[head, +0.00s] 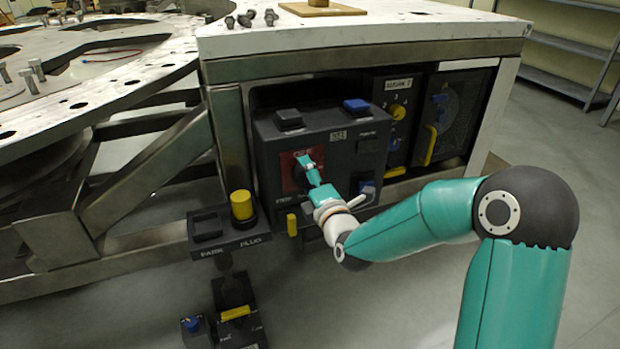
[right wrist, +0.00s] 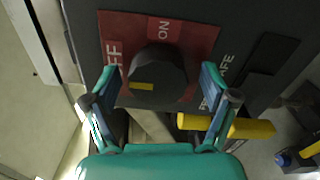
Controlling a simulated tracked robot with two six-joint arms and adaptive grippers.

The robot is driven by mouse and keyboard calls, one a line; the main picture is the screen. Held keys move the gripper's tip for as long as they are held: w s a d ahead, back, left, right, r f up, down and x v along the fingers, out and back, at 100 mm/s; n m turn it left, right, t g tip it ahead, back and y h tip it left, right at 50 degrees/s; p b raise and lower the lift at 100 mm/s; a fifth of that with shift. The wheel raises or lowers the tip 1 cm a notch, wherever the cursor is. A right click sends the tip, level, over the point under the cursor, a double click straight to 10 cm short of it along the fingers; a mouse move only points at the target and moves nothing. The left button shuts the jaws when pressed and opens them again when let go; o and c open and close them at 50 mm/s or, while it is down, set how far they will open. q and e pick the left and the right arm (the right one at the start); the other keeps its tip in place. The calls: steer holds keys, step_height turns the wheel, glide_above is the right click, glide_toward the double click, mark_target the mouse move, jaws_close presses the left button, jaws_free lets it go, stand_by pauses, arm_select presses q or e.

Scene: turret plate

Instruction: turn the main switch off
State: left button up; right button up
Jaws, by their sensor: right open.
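The main switch is a black knob (right wrist: 158,72) on a red plate (right wrist: 198,38) lettered OFF and ON. A short yellow mark shows on the lower left of the knob's face in the right wrist view. The red plate (head: 287,173) also shows in the head view on the dark control box, with the knob partly behind my gripper. My right gripper (right wrist: 157,82) is open, with one finger on each side of the knob; whether they touch it I cannot tell. In the head view my right gripper (head: 306,166) reaches the plate from the lower right. My left gripper is not in view.
The control box (head: 335,150) has black and blue buttons on top. A yellow plug (head: 241,204) stands in a holder at its lower left. Panels with a yellow knob (head: 397,112) and yellow handle (head: 430,145) lie to the right.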

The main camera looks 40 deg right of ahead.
steer(key=v, duration=0.7)
steer(key=shift+s, duration=0.25)
steer(key=shift+a+f, duration=0.1)
steer(key=shift+a, duration=0.05)
